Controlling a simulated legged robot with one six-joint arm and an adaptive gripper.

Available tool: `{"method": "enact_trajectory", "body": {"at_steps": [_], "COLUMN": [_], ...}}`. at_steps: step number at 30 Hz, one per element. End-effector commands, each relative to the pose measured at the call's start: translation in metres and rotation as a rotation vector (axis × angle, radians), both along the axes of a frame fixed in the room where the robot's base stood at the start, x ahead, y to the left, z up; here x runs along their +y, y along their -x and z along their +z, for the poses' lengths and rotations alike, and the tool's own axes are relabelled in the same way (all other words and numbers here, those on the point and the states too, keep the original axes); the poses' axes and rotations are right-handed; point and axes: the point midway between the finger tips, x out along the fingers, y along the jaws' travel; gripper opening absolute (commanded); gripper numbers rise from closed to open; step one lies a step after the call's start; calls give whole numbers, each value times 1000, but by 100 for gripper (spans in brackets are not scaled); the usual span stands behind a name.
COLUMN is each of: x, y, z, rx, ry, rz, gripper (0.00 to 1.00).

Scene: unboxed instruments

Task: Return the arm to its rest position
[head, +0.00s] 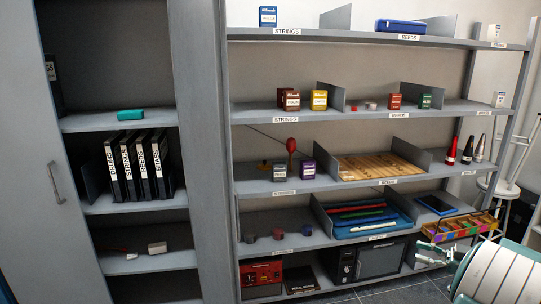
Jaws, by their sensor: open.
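The view faces a grey shelving unit (350,190) with labelled shelves. A grey cabinet (68,208) stands on the left with its inner shelves exposed.
Black binders (140,172) stand in the cabinet. A metal stool (505,165) stands at right. Grey floor (400,290) shows below.

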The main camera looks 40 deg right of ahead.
Motion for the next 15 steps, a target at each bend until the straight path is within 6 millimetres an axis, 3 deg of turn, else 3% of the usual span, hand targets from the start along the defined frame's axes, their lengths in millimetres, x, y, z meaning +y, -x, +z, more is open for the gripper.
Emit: {"method": "enact_trajectory", "body": {"at_steps": [8, 11, 15], "x": [-3, 2, 23], "y": [-72, -107, -173], "z": [29, 47, 87], "rx": [-15, -26, -46], "ry": [119, 177, 278], "rz": [-106, -166, -294], "gripper": [54, 54, 54]}}
